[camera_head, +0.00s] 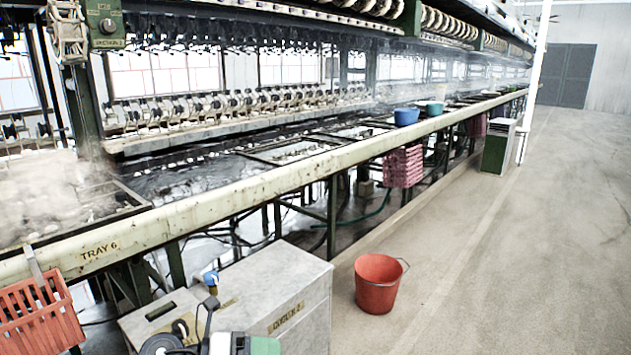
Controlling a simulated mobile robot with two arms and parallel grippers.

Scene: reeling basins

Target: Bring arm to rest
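Neither of my grippers shows in the head view, and I see no arm that I can be sure is mine. The long reeling bench (255,185) runs from the lower left to the far right, with a label reading TRAY 6 on its front edge. A steaming basin (60,195) is at its left end. Whether my grippers hold anything cannot be seen.
A grey metal cabinet (285,285) stands at the bottom, with hardware (225,343) at the picture's edge. A red bucket (380,283) stands on the floor. An orange basket (38,318) hangs at left. A blue basin (406,116) sits on the bench. The right floor is clear.

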